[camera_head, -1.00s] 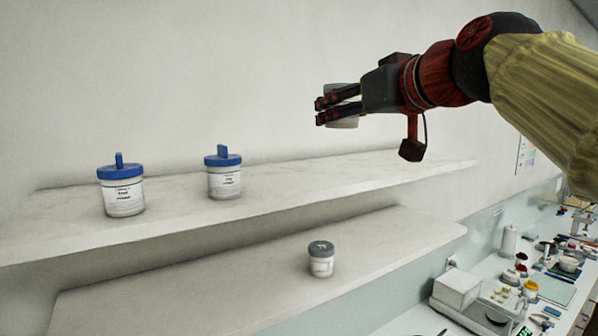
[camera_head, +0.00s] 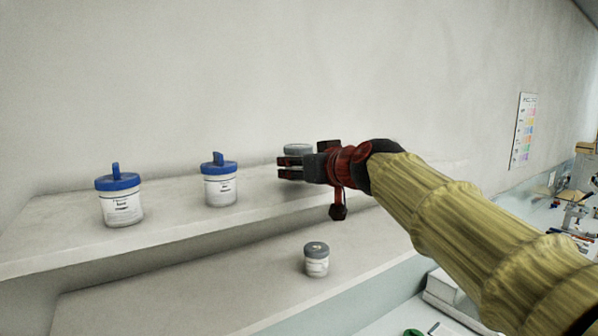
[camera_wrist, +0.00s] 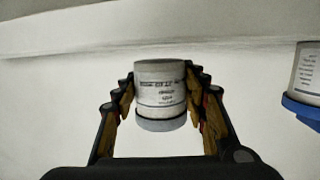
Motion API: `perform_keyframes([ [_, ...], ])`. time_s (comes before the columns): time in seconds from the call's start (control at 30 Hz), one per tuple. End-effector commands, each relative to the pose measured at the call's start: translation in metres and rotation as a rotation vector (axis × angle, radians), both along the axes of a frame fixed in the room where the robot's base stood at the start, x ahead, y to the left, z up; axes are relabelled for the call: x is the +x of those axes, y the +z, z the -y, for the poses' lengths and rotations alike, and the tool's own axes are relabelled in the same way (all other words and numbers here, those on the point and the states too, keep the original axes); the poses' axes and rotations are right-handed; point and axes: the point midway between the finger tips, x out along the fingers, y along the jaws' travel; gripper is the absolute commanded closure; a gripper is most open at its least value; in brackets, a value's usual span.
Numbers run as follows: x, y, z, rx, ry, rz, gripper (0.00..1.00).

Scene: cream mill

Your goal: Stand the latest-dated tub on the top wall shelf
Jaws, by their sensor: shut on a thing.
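My gripper (camera_head: 284,168) is shut on a white tub with a grey lid (camera_head: 298,149), low over the right part of the top wall shelf (camera_head: 60,238). Fingers hide much of the tub in the head view. The wrist view shows the held tub (camera_wrist: 160,88) between both fingers, its label facing the camera, print too small to read surely. It looks upright. I cannot tell whether its base touches the shelf. Two blue-lidded tubs stand on the top shelf, one at the left (camera_head: 121,203) and one nearer my gripper (camera_head: 220,185).
A smaller grey-lidded tub (camera_head: 316,262) stands on the lower shelf (camera_head: 230,285). A blue-lidded tub shows at the wrist view's right edge (camera_wrist: 306,72). A colour chart (camera_head: 523,130) hangs on the wall. The worktop at the right holds assorted items.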

Motion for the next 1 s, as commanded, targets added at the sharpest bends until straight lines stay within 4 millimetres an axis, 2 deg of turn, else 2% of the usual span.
perform_keyframes([
  [0.13,-0.001,-0.013,0.001,0.000,-0.001,0.001,0.92],
  [0.53,0.000,-0.018,0.001,0.001,-0.001,0.002,0.92],
  [0.57,0.000,-0.019,0.001,0.000,-0.001,0.000,0.56],
  [0.87,0.000,-0.018,0.001,0.000,-0.001,0.001,0.39],
  [1.0,0.000,-0.018,0.001,0.000,-0.001,0.001,0.38],
])
